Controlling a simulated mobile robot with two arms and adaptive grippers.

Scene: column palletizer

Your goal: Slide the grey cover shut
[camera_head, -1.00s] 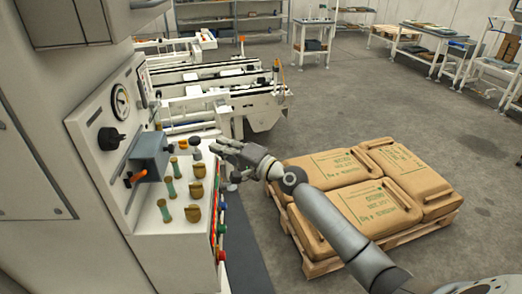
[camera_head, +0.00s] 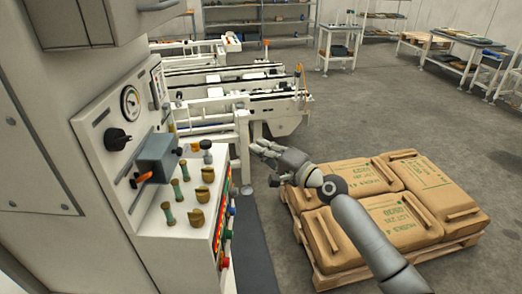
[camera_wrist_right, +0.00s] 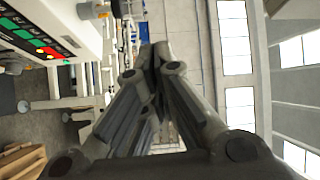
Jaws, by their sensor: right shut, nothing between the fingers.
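The blue-grey cover (camera_head: 155,155) is a small box-shaped piece on the sloping face of the white control panel (camera_head: 95,130). An orange handle (camera_head: 143,178) sticks out at its lower left, and dark slots run beside it. What lies behind the cover is hidden. My right gripper (camera_head: 262,151) is shut and empty, in the air to the right of the panel and clear of the cover. In the right wrist view its fingers (camera_wrist_right: 157,58) are together, with the panel's button side (camera_wrist_right: 45,40) at upper left. My left gripper is not in view.
Several brass and green knobs (camera_head: 197,217) stand on the panel's ledge below the cover. A black knob (camera_head: 115,139) and a gauge (camera_head: 130,103) sit on its face. A pallet of brown sacks (camera_head: 335,240) stands at right, with white conveyors (camera_head: 240,85) behind.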

